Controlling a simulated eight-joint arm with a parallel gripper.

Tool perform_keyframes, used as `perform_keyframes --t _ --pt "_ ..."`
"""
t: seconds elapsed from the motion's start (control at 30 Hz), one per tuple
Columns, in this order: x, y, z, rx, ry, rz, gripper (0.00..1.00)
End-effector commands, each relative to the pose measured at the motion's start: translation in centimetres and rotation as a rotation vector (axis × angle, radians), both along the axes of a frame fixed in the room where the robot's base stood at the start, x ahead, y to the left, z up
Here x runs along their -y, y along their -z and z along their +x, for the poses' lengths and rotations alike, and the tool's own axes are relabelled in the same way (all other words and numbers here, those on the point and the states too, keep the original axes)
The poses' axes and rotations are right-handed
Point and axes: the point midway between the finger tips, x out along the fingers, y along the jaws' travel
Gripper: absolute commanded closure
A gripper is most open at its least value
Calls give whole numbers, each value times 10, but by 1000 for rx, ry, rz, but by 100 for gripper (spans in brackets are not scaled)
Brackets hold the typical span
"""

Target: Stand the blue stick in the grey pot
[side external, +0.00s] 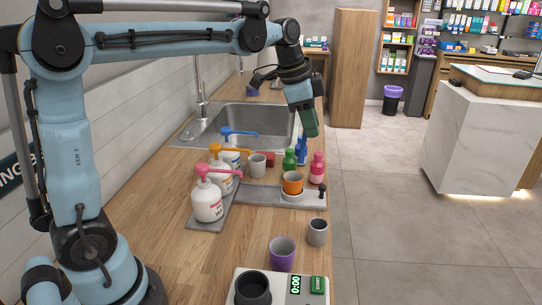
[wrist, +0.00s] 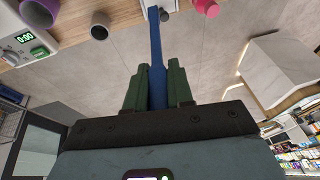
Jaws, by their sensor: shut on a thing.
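My gripper (side external: 309,128) is raised over the far right edge of the counter, near the sink, pointing down. In the wrist view its green fingers (wrist: 158,88) are closed on the blue stick (wrist: 156,45), which extends away from them to the top edge of the picture. A small grey pot (side external: 317,232) stands upright at the counter's right edge, well nearer the camera than my gripper. It also shows in the wrist view (wrist: 99,28), its mouth dark.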

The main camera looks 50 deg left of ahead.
Motion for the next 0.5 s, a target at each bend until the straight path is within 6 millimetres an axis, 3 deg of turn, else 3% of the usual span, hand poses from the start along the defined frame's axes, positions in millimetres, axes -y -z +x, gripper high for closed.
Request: perform_keyframes --t 0.1,0.3,0.5 --pt "36 1 -12 -10 7 -53 100" --pt "84 2 -34 -36 6 -134 100" --pt "100 5 -42 -49 0 -165 100"
